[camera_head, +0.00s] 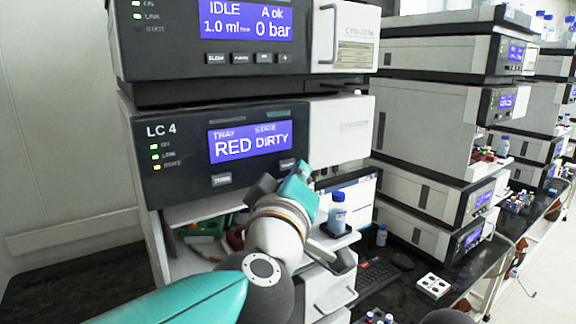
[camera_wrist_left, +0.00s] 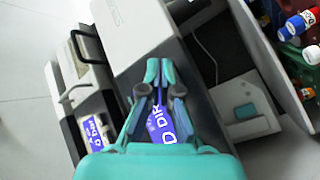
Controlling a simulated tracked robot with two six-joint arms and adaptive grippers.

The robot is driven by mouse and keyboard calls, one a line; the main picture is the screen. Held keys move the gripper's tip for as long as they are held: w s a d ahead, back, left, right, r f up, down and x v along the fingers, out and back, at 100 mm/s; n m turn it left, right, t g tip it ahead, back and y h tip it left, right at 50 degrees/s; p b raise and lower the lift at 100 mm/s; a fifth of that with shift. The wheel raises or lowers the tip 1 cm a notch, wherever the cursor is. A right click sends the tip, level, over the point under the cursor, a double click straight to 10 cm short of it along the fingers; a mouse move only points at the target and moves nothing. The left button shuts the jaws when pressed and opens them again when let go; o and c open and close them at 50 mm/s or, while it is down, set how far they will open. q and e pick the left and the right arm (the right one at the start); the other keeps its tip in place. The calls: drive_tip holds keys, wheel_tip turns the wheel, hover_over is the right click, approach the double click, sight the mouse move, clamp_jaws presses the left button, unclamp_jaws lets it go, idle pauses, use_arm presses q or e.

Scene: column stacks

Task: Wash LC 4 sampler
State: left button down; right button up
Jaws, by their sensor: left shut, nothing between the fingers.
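The LC 4 sampler (camera_head: 165,185) is a dark-fronted unit in the near stack. Its blue screen (camera_head: 250,142) reads TRAY RED, STATE DIRTY; part of the screen (camera_wrist_left: 155,124) also shows in the left wrist view behind the fingers. Below the screen are a left button (camera_head: 221,180) and a right button (camera_head: 288,164); the right one's label is too small to read surely. My left gripper (camera_head: 292,180) is shut and empty, just below the right button. In the left wrist view its fingertips (camera_wrist_left: 159,72) are together before the panel; contact cannot be told. My right gripper is not in view.
Above sits a pump unit with an IDLE, 0 bar screen (camera_head: 246,20). A blue-capped bottle (camera_head: 338,212) stands on a small ledge right of my gripper. A keyboard (camera_head: 378,276) and a white vial tray (camera_head: 433,286) lie on the bench. More stacks (camera_head: 430,115) stand at right.

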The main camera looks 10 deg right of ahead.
use_arm(q)
drive_tip(key=shift+w+a, duration=0.15)
drive_tip(key=shift+w, duration=0.25)
drive_tip(key=shift+w+a, duration=0.15)
drive_tip(key=shift+w, duration=0.2)
idle(0.9)
drive_tip(key=shift+s+r, duration=0.1)
drive_tip(key=shift+s+d+p, duration=0.3)
drive_tip(key=shift+s+p, duration=0.05)
drive_tip(key=shift+s, duration=0.35)
drive_tip(key=s, duration=0.1)
drive_tip(key=s+d, duration=0.1)
drive_tip(key=s, duration=0.1)
drive_tip(key=s+p, duration=0.1)
drive_tip(key=shift+s+d, duration=0.35)
idle(0.8)
